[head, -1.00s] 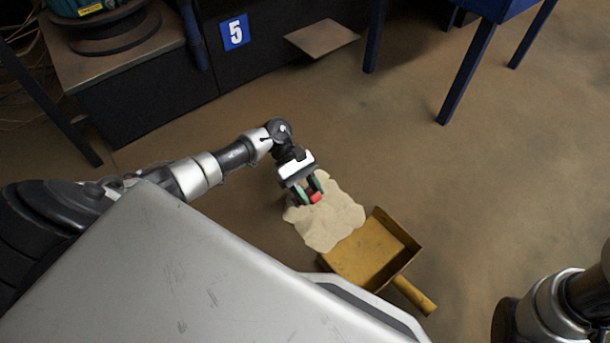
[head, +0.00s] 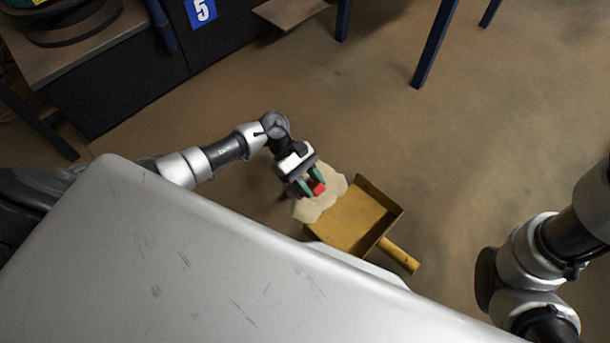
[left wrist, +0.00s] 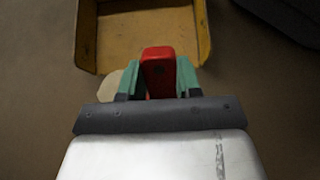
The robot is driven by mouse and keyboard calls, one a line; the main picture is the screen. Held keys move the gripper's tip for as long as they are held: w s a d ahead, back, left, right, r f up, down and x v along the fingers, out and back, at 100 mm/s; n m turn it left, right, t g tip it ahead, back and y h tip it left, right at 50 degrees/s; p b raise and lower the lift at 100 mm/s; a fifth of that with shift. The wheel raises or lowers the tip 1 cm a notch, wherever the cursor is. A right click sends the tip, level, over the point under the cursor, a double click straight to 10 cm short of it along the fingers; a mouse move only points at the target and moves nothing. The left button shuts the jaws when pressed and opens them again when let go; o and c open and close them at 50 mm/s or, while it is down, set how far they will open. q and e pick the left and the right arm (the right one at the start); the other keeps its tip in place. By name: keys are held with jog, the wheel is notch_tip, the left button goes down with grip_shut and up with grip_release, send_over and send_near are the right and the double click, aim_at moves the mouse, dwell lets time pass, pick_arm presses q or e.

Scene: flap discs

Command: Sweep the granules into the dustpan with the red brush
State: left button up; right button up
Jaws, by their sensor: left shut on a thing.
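The red brush (head: 319,188) is held in my left gripper (head: 311,186), whose green fingers are shut on it. In the left wrist view the brush (left wrist: 159,72) shows as a red block between the fingers (left wrist: 157,80); its bristles are hidden. The pale granules (head: 327,198) lie as a patch on the floor under and beside the gripper, and a little shows in the left wrist view (left wrist: 113,86). The yellow dustpan (head: 352,222) lies on the floor just right of the granules, its handle (head: 399,255) pointing to the lower right. My right gripper is out of view.
A blue-legged table (head: 432,45) stands at the top. The floor right of the dustpan is open.

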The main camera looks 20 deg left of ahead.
pick_arm(q)
jog(key=shift+s+d+f, duration=0.1)
jog(key=shift+s+d, duration=0.15)
jog(key=shift+d, duration=0.4)
jog(key=shift+s+d+f, duration=0.1)
jog(key=shift+s+d, duration=0.15)
jog(key=shift+d, duration=0.4)
jog(key=shift+s+d+p, duration=0.1)
jog(key=shift+s+d, duration=0.15)
jog(key=shift+d, duration=0.5)
jog(key=shift+s+d+p, duration=0.15)
jog(key=shift+s+d, duration=0.15)
jog(key=shift+d, duration=0.5)
jog(key=shift+s+d+p, duration=0.1)
jog(key=shift+s+d, duration=0.15)
jog(key=shift+d, duration=0.5)
jog(key=shift+r, duration=0.1)
notch_tip(320, 180, up, 5)
jog(key=p, duration=0.3)
